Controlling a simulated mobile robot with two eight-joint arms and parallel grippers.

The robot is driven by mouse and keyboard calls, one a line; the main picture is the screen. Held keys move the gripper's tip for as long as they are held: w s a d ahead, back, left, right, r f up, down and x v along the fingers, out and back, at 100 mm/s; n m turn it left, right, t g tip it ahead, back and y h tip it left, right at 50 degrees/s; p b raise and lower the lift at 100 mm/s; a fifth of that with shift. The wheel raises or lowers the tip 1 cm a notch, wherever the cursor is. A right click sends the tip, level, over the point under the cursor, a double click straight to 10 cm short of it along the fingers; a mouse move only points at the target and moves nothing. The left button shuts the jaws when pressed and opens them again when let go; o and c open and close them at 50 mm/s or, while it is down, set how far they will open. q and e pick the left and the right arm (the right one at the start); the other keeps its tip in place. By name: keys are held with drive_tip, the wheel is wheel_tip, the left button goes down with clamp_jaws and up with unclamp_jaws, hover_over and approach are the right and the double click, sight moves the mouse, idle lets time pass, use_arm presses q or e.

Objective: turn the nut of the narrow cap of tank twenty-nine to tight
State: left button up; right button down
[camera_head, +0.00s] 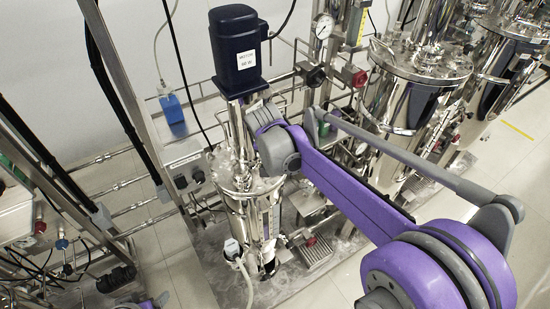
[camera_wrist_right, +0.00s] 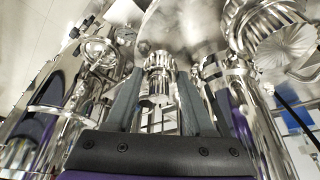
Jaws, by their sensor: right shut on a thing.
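In the head view, a slim steel tank (camera_head: 236,176) stands under a dark blue motor; I cannot read a tank number. My right arm reaches from the right to the tank's top, and its gripper is hidden there. In the right wrist view, my right gripper (camera_wrist_right: 159,76) has its two grey fingers on either side of a small shiny cylindrical fitting, the nut of the narrow cap (camera_wrist_right: 157,68), and is shut on it. How tight the nut is cannot be told. My left gripper is not in view.
The dark blue motor (camera_head: 238,48) rises above the tank. A pressure gauge (camera_head: 322,27) and red-handled valves stand behind it. A wider steel tank (camera_head: 415,85) is at the right. Steel pipes and a frame post (camera_head: 125,90) are at the left. Shiny fittings crowd both fingers.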

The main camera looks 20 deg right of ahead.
drive_tip(key=shift+w+a+m+g+h, duration=0.1)
drive_tip(key=shift+m+g+h, duration=0.4)
drive_tip(key=shift+m, duration=2)
drive_tip(key=shift+c, duration=1.3)
unclamp_jaws()
drive_tip(key=shift+g, duration=0.3)
